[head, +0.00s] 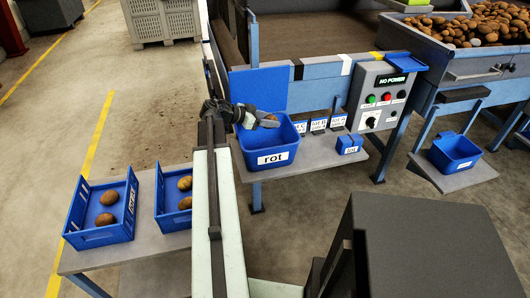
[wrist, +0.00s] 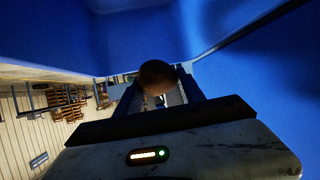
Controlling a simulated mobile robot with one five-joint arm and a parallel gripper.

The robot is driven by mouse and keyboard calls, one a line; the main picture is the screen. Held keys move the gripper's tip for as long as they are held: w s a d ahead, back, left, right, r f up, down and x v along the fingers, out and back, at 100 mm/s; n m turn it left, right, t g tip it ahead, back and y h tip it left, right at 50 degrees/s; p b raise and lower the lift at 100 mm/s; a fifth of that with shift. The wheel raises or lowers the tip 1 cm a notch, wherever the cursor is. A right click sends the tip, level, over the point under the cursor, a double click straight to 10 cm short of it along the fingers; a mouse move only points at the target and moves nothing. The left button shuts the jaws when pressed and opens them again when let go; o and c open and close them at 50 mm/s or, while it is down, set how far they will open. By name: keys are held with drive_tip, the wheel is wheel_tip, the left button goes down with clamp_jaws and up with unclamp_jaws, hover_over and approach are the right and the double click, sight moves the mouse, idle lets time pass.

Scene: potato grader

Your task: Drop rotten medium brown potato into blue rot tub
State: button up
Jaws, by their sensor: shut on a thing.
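The blue rot tub (head: 270,145) stands on a grey shelf, with a white "rot" label on its front. My gripper (head: 262,120) reaches over the tub's left rim, with its tips above the tub's opening. It is shut on a brown potato (wrist: 157,76), which sits between the fingers in the wrist view. In the head view the potato (head: 269,123) is small and partly covered by the fingers. Blue walls fill much of the wrist view around my gripper (wrist: 160,98). I cannot tell whether the potato touches the tub.
Two blue crates (head: 75,222) with brown potatoes stand on a grey table at left. A control box (head: 380,98) reading "NO POWER", small labelled cards (head: 318,126) and a small blue box (head: 349,145) are right of the tub. Another blue tub (head: 455,152) stands farther right.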

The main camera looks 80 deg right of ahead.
drive_tip(key=shift+f+b, duration=0.4)
drive_tip(key=shift+f, duration=0.5)
drive_tip(key=shift+r, duration=0.1)
drive_tip(key=o, duration=1.5)
drive_tip(key=p+v, duration=0.3)
drive_tip(key=v, duration=0.5)
drive_tip(key=shift+p, duration=0.35)
drive_tip(key=shift+d, duration=0.1)
